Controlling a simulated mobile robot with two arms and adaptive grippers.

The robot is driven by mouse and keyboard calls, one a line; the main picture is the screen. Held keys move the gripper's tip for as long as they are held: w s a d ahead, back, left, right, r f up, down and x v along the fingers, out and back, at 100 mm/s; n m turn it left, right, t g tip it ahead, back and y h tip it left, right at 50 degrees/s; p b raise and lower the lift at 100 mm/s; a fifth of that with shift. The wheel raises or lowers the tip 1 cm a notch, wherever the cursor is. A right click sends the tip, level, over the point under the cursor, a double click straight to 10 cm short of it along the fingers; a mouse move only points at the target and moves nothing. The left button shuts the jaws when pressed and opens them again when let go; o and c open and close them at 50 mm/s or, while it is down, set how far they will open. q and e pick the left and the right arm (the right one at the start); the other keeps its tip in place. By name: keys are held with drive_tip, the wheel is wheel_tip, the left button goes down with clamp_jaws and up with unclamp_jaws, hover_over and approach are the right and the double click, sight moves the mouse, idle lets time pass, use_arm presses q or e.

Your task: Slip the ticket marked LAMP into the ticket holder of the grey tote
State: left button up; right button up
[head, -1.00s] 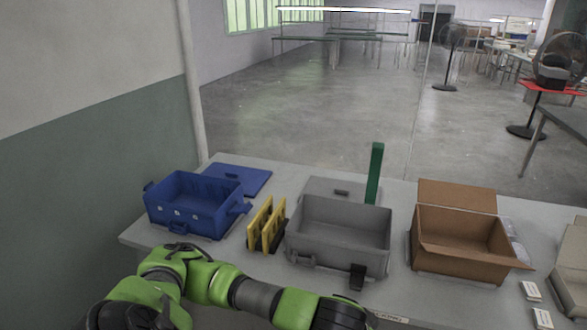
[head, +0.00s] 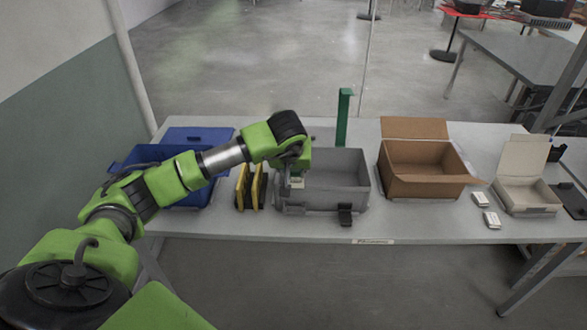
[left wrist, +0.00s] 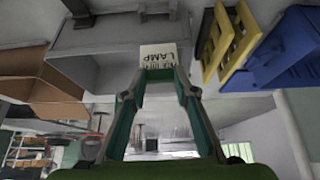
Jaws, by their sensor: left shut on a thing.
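The grey tote (head: 355,180) stands in the middle of the table; its front wall also shows in the left wrist view (left wrist: 105,36). A black fitting (head: 345,214) sits at the right of its front; I cannot tell whether it is the ticket holder. My left gripper (head: 296,174) is above the tote's left part in the head view. In the left wrist view its fingers (left wrist: 158,74) are shut on a white ticket (left wrist: 158,54) reading LAMP, upside down, which overlaps the tote's front wall. Whether ticket and tote touch is unclear. My right gripper is not in view.
Yellow-and-black upright pieces (head: 242,187) stand close left of the tote, beside a blue tote (head: 195,195) partly behind my arm. A green post (head: 343,120) rises behind. A brown carton (head: 425,182), small white blocks (head: 491,219) and a white box (head: 525,195) lie right.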

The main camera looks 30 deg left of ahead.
sight(293, 188)
use_arm(q)
drive_tip(key=shift+s+f+b, duration=0.1)
drive_tip(key=shift+f+b, duration=0.65)
drive_tip(key=shift+f, duration=0.6)
wheel_tip(293, 188, down, 3)
drive_tip(key=shift+r+b, duration=0.1)
drive_tip(key=shift+b, duration=0.95)
drive_tip(key=shift+f, duration=0.25)
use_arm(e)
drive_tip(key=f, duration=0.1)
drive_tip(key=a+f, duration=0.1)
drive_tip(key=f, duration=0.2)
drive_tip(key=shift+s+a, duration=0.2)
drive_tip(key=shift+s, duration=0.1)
use_arm(q)
drive_tip(key=shift+r, duration=0.1)
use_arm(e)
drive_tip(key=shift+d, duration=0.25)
use_arm(q)
drive_tip(key=shift+d+r, duration=0.1)
drive_tip(key=shift+r, duration=0.05)
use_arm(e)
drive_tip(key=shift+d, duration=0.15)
use_arm(q)
drive_tip(key=shift+f+b, duration=0.25)
drive_tip(key=shift+b, duration=0.2)
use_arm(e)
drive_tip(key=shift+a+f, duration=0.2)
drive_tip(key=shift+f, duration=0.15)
